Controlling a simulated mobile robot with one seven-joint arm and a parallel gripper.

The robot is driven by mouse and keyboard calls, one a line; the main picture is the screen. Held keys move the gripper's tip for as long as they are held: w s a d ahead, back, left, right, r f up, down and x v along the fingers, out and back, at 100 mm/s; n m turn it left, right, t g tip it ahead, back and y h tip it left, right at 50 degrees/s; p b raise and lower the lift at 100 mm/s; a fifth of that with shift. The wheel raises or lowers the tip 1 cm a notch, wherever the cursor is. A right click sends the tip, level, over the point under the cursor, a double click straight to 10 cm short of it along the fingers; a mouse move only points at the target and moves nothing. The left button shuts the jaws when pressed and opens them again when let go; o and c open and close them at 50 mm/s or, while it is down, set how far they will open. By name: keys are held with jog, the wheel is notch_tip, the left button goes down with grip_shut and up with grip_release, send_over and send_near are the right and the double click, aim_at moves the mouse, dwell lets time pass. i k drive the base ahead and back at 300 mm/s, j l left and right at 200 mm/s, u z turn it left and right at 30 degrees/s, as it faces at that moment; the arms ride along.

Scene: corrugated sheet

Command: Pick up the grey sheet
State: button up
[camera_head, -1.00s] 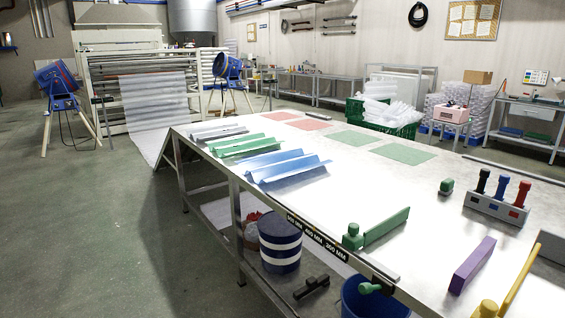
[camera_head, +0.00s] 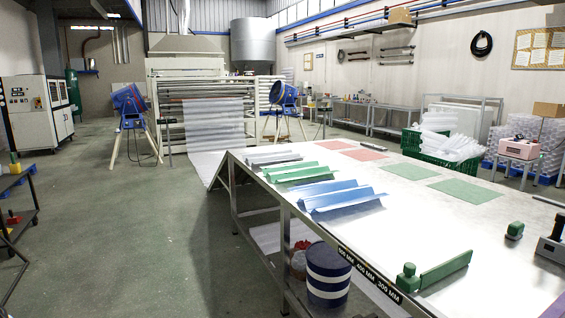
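The grey corrugated sheet (camera_head: 272,158) lies at the far left end of the long metal work table (camera_head: 420,235). The green corrugated sheet (camera_head: 301,174) lies just in front of it, and the blue corrugated sheet (camera_head: 338,196) lies nearer still. All three rest along the table's left edge with nothing on top of them. My gripper is not in view.
Green and red flat squares lie on the table, including a green one (camera_head: 475,191). A green clamp-like tool (camera_head: 435,272) stands near the table's front edge. A striped drum (camera_head: 328,275) sits under the table. The floor (camera_head: 150,240) left of the table is open.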

aim_at(274, 158)
jog(key=z, duration=2.15)
jog(key=u, duration=2.3)
jog(key=i+j+u, duration=0.35)
jog(key=i, duration=0.35)
jog(key=i+u, duration=0.35)
jog(key=i, duration=0.4)
